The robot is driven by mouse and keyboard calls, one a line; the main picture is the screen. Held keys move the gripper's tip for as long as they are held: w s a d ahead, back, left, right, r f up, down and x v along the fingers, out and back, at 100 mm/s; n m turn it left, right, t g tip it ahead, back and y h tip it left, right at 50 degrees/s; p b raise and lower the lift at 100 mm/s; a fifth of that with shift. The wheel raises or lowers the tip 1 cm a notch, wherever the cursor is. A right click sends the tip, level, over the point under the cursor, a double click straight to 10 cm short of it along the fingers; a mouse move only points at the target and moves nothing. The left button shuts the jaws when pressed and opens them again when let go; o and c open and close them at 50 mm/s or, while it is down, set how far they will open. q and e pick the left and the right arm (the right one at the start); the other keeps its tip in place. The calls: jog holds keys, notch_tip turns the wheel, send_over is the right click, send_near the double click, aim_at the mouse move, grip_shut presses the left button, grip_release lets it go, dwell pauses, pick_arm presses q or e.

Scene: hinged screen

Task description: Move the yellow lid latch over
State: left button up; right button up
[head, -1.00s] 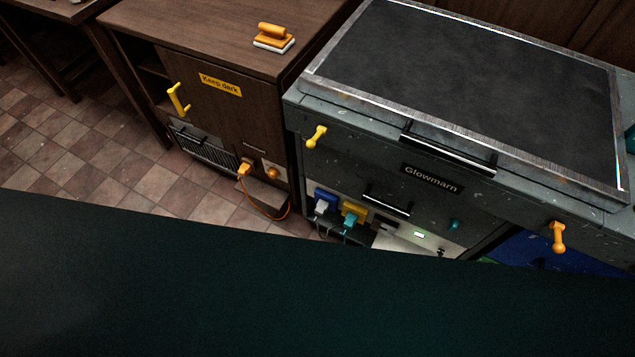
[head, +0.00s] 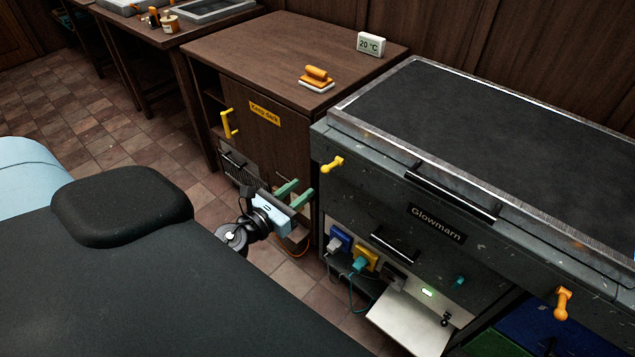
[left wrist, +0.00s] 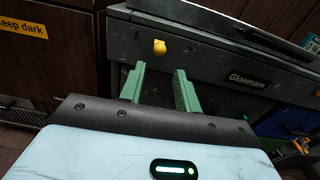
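The yellow lid latch (head: 332,164) is a small lever on the front left of the grey Glowmarn unit, just below its lid (head: 480,130). In the left wrist view the latch (left wrist: 160,47) shows as a yellow knob, ahead of my fingers and between their lines. My left gripper (head: 297,193) is open and empty, with green fingers. It is in front of the brown cabinet, lower and left of the latch, apart from it. The fingers also show in the left wrist view (left wrist: 159,85). An orange latch (head: 562,303) sits on the unit's right front. My right gripper is not in view.
The brown cabinet (head: 290,65) stands left of the unit, with a yellow handle (head: 229,124), an orange-handled block (head: 316,78) and a thermometer display (head: 371,44) on top. Plugs (head: 340,241) and a pale open flap (head: 409,324) are low on the unit.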

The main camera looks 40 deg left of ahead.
aim_at(332, 165)
pick_arm(q)
jog(key=shift+w, duration=0.2)
jog(key=w, duration=0.8)
jog(key=shift+d, duration=0.3)
jog(key=shift+f, duration=0.1)
jog(key=c, duration=0.5)
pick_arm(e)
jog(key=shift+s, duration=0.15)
pick_arm(q)
jog(key=shift+f, duration=0.1)
